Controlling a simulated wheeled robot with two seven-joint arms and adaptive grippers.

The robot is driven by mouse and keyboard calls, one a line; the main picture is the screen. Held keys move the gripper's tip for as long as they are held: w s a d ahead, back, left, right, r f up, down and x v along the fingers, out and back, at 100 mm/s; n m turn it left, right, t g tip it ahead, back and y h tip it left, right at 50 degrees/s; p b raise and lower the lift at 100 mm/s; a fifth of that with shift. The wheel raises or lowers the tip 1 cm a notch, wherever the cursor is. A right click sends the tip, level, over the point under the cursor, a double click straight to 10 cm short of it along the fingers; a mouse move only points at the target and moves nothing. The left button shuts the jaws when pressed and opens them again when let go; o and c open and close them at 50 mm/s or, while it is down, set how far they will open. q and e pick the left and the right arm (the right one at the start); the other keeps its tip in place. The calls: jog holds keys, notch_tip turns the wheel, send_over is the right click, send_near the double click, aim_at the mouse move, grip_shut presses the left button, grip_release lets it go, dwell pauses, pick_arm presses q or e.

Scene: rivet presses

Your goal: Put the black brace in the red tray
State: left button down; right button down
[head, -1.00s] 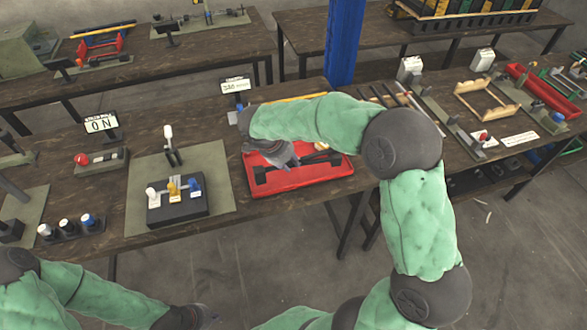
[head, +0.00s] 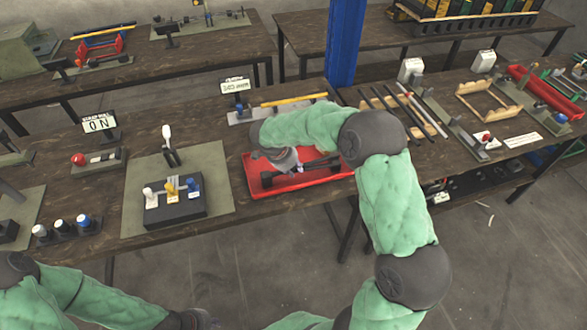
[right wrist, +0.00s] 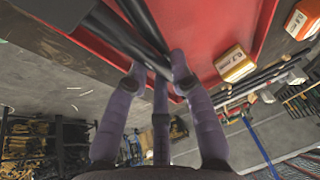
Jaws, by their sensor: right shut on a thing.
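The red tray (head: 300,187) lies on the near workbench in the head view. Its red floor (right wrist: 205,25) fills the upper part of the right wrist view. My right gripper (head: 284,166) is low over the tray, with its fingers (right wrist: 165,78) shut on the black brace (right wrist: 125,40), a dark bar. More than one dark bar shows there, and I cannot tell whether they are parts of one piece. Dark bars also show in the tray in the head view (head: 322,166). Whether the brace touches the tray floor is unclear. My left gripper (head: 197,319) is at the bottom edge, above the floor.
Small labelled blocks (right wrist: 235,64) are by the tray in the right wrist view. A black block with coloured knobs (head: 175,205) stands on a mat left of the tray. A yellow bar (head: 293,99) lies behind it. Long rods (head: 405,105) lie to the right.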

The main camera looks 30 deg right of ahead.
jog(key=c, duration=1.1)
grip_release()
jog(key=shift+o, duration=0.2)
jog(key=shift+r, duration=0.1)
jog(key=p+v, duration=0.2)
jog(key=v, duration=0.9)
jog(key=shift+a+r, duration=0.2)
jog(key=shift+r, duration=0.2)
jog(key=shift+s, duration=0.1)
